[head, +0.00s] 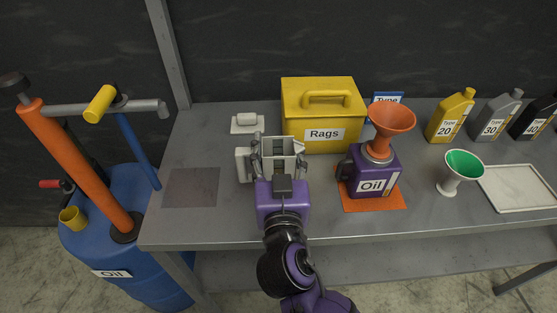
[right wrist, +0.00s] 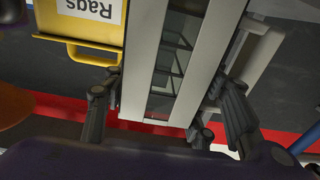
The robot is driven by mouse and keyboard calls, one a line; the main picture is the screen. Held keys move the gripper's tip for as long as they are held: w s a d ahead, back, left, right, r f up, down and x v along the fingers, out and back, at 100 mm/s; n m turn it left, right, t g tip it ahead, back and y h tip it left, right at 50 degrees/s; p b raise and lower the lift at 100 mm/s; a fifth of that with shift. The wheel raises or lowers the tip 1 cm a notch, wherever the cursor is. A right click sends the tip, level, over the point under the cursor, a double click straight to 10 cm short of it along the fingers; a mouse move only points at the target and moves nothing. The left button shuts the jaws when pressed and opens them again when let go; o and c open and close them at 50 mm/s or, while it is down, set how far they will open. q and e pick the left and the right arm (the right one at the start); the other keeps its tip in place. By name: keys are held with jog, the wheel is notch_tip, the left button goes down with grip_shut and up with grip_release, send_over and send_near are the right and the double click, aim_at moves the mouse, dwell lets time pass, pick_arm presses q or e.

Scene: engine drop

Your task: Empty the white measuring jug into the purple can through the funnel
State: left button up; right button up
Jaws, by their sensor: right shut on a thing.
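The white measuring jug (head: 290,148) is between the fingers of my right gripper (head: 278,162), which is shut on it. Its handle sticks out to the left and it looks roughly upright. In the right wrist view the jug (right wrist: 207,62) fills the middle, with a dark window strip, and a finger shows on each side. I cannot tell whether it touches the table. The purple can (head: 366,178), labelled Oil, stands to the right on an orange mat. The orange funnel (head: 390,119) sits upright in its mouth. My left gripper is not in view.
A yellow Rags box (head: 323,118) stands behind the jug and can. A green-lined funnel (head: 460,168), a pale tray (head: 518,188) and several oil bottles are at the right. A dark square mat (head: 191,187) lies on the left. A blue drum (head: 110,230) with a pump stands beside the table.

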jog(key=s+d+r+p, duration=0.5)
jog(key=s+d+r, duration=0.4)
jog(key=s+r, duration=0.1)
jog(key=shift+s+d, duration=0.15)
jog(key=shift+d, duration=0.15)
jog(key=o, duration=1)
jog(key=shift+r, duration=0.1)
jog(key=c, duration=0.5)
jog(key=shift+c, duration=0.3)
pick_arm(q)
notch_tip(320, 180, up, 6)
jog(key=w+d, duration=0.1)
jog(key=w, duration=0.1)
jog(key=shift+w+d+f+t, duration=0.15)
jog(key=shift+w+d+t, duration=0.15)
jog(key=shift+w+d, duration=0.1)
